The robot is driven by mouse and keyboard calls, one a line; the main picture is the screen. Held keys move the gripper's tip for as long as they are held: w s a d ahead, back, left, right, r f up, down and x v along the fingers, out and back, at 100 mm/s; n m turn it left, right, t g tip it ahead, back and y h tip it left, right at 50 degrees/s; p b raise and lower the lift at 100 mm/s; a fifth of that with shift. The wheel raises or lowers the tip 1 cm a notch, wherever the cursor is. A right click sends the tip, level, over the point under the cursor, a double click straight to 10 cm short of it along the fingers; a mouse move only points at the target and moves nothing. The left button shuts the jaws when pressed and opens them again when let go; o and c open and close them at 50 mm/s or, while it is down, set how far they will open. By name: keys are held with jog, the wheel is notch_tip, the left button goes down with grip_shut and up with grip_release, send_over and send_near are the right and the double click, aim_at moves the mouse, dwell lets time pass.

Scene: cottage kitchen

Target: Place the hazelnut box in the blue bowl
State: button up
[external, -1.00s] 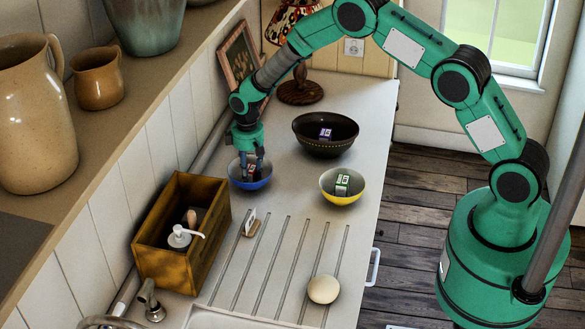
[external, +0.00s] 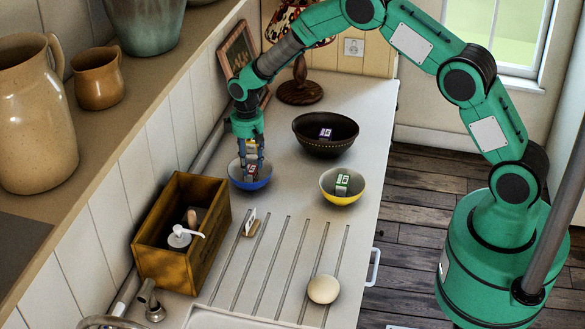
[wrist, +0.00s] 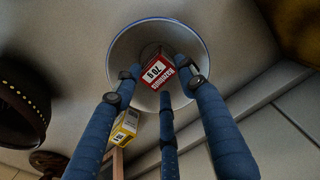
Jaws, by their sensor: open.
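The blue bowl (external: 262,184) stands on the counter and shows in the wrist view as a pale round bowl with a blue rim (wrist: 116,45). A red box with a white label (wrist: 157,71) lies inside it; its small print is hard to read. In the external view the red box (external: 250,174) shows only partly. My gripper (external: 251,165) is above the bowl, pointing down. In the wrist view its three blue fingers (wrist: 158,82) are spread around and above the box, with gaps between. A yellow box (wrist: 124,130) is outside the bowl, partly behind a finger.
A dark bowl (external: 310,146) with a purple box and a yellow bowl (external: 345,199) with a green box stand to the right. A wooden crate (external: 160,265) with a pump bottle is nearer the camera.

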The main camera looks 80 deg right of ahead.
notch_tip(320, 180, up, 8)
jog(key=shift+f+b, duration=0.25)
jog(key=shift+b, duration=0.05)
dwell(0.6)
notch_tip(320, 180, up, 15)
jog(key=t, duration=0.1)
send_over(249, 169)
jog(key=s+a, duration=0.4)
jog(key=a, duration=0.3)
jog(key=s+a+r+t, duration=0.1)
jog(key=s+a+r, duration=0.45)
jog(key=r, duration=0.25)
jog(key=s+a+r+t, duration=0.1)
jog(key=s+a+r, duration=0.3)
jog(key=s+r, duration=0.3)
jog(key=s+a+r+n+t, duration=0.1)
jog(key=s+a+r, duration=0.25)
jog(key=s, duration=0.35)
jog(key=s+a+r, duration=0.3)
jog(key=s+r, duration=0.1)
jog(key=s, duration=0.4)
jog(key=s+a, duration=0.2)
jog(key=s, duration=0.5)
jog(key=s+a+f+t, duration=0.1)
jog(key=s+a, duration=0.1)
jog(key=s, duration=0.6)
jog(key=shift+s+f+t, duration=0.15)
jog(key=shift+f+t, duration=0.05)
jog(key=shift+t, duration=0.1)
